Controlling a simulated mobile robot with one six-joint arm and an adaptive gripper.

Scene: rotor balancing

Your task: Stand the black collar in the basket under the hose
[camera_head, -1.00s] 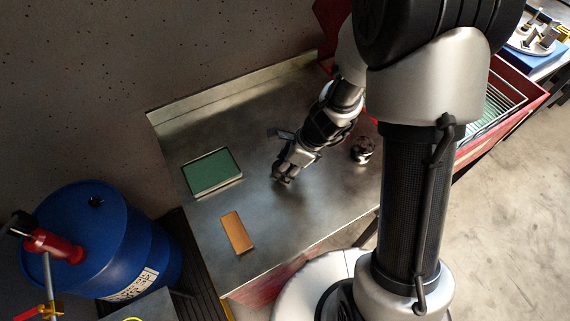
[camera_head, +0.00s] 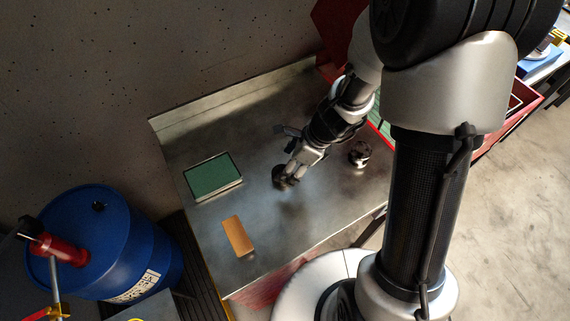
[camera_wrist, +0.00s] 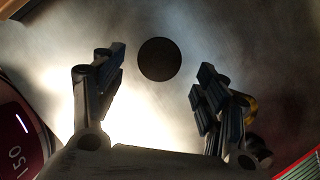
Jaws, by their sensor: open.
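A round black disc (camera_wrist: 159,59), which I take to be the black collar, lies on the metal bench top (camera_wrist: 215,35) in the wrist view. No hole shows in it. My gripper (camera_wrist: 155,85) is open and empty, its two fingers spread wide with the disc just beyond and between their tips. The basket and the hose are not clearly visible; my arm blocks much of the right side.
A green pad (camera_head: 212,175) and an orange-brown block (camera_head: 238,236) lie to the left on the bench. A small dark metal part (camera_head: 359,153) stands to the right of my gripper. A red tub (camera_head: 524,101) is behind my arm. A blue drum (camera_head: 95,235) stands at the left.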

